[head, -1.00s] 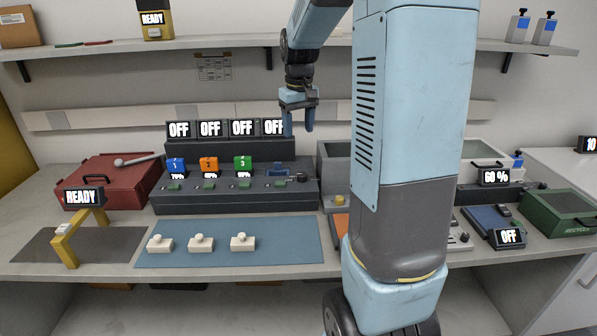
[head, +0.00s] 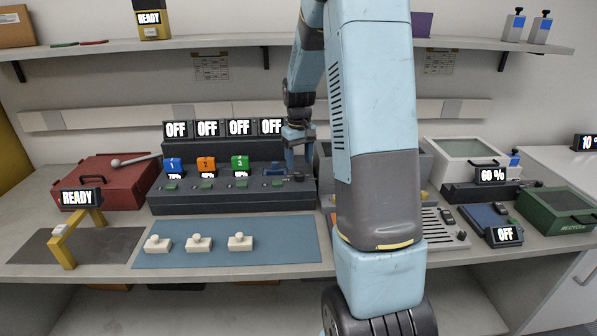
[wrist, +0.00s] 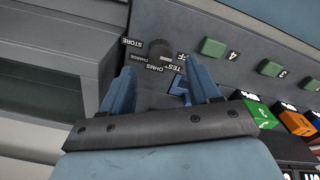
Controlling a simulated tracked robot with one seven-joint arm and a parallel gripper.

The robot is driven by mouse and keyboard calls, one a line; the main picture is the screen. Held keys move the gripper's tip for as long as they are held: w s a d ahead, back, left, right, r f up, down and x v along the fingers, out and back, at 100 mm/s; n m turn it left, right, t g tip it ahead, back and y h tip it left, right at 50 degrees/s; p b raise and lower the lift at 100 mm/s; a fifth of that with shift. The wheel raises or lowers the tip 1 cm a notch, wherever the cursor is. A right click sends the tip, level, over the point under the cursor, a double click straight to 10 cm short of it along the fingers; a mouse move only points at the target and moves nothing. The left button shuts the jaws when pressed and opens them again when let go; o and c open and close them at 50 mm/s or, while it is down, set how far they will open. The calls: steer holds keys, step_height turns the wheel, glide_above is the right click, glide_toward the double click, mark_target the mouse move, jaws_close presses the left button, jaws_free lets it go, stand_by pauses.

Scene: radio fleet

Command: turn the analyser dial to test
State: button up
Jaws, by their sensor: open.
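The analyser dial (wrist: 160,50) is a dark round knob at the right end of the grey charger unit (head: 230,203). In the wrist view, labels around it include TEST, OHMS, CHARGE and STORE. I cannot tell which label it points to. In the head view the dial (head: 298,177) is small, just below my gripper (head: 298,158). In the wrist view my gripper (wrist: 162,80) is open, with its two blue fingers apart and nothing between them gripped. The dial appears beyond the fingertips, between their lines, apparently not touched. A blue part (wrist: 180,86) of the unit shows near the right finger.
Blue, orange and green numbered packs (head: 207,164) stand left of the dial, with several OFF displays (head: 224,128) behind. A grey bin (head: 323,160) stands close to the right. A blue mat (head: 225,262) with white items lies in front. A shelf (head: 230,42) runs above.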

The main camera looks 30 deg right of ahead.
mark_target(299, 173)
steer(key=shift+f, duration=2.4)
steer(key=shift+c, duration=0.2)
steer(key=c, duration=1)
steer(key=shift+m, duration=0.3)
steer(key=m, duration=0.3)
steer(key=shift+m, duration=2.5)
steer(key=shift+a, duration=0.1)
